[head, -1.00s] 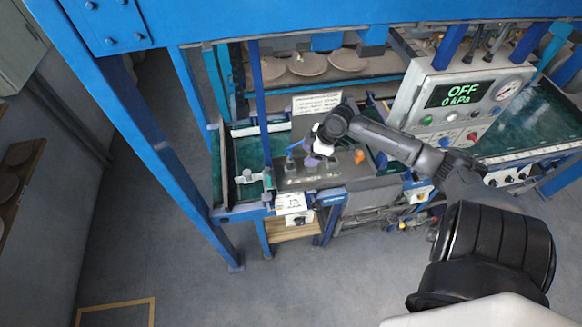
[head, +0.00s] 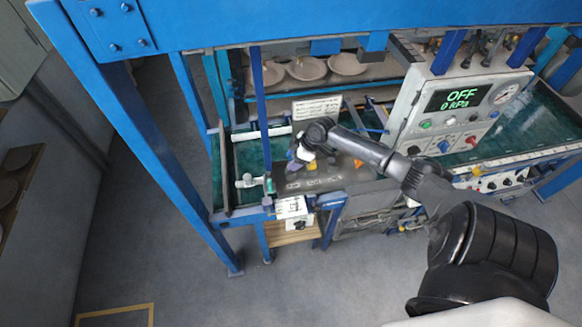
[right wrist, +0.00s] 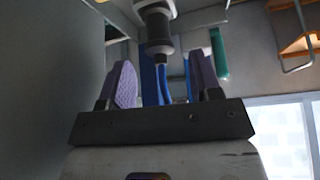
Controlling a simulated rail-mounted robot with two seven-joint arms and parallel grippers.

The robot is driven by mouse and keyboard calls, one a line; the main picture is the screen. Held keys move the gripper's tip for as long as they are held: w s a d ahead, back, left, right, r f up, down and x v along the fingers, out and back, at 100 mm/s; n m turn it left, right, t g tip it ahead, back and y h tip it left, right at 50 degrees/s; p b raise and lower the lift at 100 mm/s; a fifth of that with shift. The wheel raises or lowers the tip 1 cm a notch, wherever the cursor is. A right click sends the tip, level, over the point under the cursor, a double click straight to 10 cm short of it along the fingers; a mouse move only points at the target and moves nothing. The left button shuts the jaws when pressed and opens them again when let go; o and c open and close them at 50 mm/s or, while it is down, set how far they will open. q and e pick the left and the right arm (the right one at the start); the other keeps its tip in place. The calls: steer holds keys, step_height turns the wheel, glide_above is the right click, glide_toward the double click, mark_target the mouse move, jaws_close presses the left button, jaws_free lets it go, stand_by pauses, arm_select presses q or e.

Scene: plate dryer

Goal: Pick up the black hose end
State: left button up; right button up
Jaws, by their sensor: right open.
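My right gripper (head: 300,165) is over the left part of the grey worktop, its purple finger pads pointing down. In the right wrist view the same gripper (right wrist: 165,68) is open, with its two pads apart. A dark cylindrical fitting with a pale collar (right wrist: 158,28) shows beyond and between the pads; it may be the black hose end, but I cannot tell for sure. Blue parts (right wrist: 151,80) also show between the pads. Nothing is visibly gripped. In the head view the gripper and wrist hide the spot below. My left gripper is not in view.
A control panel (head: 436,121) reading OFF and 0 kPa stands to the right. An orange part (head: 358,163) lies on the worktop (head: 338,180) right of the gripper. A blue upright post (head: 262,110) stands close on the left. Plates (head: 307,68) sit on the shelf behind.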

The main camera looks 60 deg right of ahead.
mark_target(288, 163)
steer(key=shift+p+x, duration=0.4)
steer(key=shift+x, duration=1.7)
steer(key=shift+c, duration=0.2)
steer(key=c, duration=0.9)
